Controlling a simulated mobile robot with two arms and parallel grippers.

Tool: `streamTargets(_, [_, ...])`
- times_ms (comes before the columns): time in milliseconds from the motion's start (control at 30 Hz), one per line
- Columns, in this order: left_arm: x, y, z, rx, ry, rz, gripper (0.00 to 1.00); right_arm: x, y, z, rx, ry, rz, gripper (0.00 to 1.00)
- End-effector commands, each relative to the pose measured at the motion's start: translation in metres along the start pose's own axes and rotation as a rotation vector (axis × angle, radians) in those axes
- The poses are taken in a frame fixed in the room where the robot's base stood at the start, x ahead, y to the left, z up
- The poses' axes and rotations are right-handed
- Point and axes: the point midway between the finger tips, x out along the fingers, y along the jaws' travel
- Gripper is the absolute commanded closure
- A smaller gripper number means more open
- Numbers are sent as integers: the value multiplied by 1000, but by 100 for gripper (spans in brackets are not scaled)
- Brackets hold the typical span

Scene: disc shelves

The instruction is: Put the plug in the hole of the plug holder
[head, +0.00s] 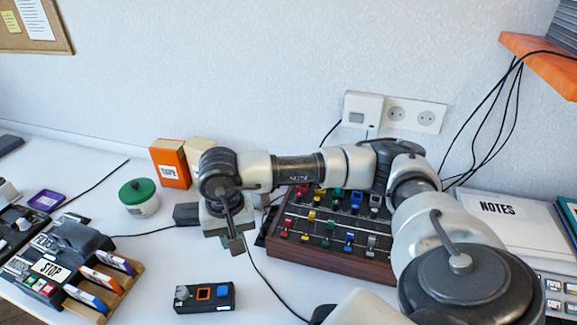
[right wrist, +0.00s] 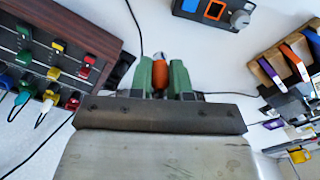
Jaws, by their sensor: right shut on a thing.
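My right gripper (head: 234,243) hangs over the middle of the desk, left of the panel of coloured plugs. In the right wrist view its green-padded fingers (right wrist: 161,77) are shut on a small orange plug (right wrist: 160,76). The plug's far end is hard to make out, and the head view hides it behind the gripper. A small black box (head: 179,305) with an orange-framed square, a blue square and a grey knob lies in front of the gripper, apart from it. It looks like the plug holder and also shows in the right wrist view (right wrist: 190,6). My left gripper is not in view.
The wood-sided panel (head: 330,258) with several coloured plugs stands close right of the gripper. A wooden rack (head: 122,283), a green-lidded jar (head: 139,198) and an orange TAPE box (head: 170,163) are left. A thin cable (head: 270,285) crosses the white desk near the black box.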

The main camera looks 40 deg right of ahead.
Motion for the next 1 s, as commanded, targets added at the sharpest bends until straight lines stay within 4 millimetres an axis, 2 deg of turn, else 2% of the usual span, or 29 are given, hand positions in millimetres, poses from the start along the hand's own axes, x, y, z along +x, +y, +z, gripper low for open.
streamTargets(33, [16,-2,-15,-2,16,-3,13,16,6,-25,166,2,-3,100])
streamTargets(200, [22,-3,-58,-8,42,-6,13,28,35,-97,757,1,-3,100])
streamTargets(300, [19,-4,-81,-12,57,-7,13,31,59,-133,1103,0,-4,100])
streamTargets(433, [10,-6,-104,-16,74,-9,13,34,90,-168,1497,-2,-4,100])
streamTargets(600, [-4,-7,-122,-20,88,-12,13,34,122,-194,1851,-2,-2,100])
streamTargets(700, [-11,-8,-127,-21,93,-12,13,34,132,-200,1956,-1,-1,100])
streamTargets(767, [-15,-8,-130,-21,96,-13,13,40,134,-201,1986,0,2,100])
streamTargets(1000, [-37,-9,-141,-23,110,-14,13,82,135,-201,1996,0,4,100])
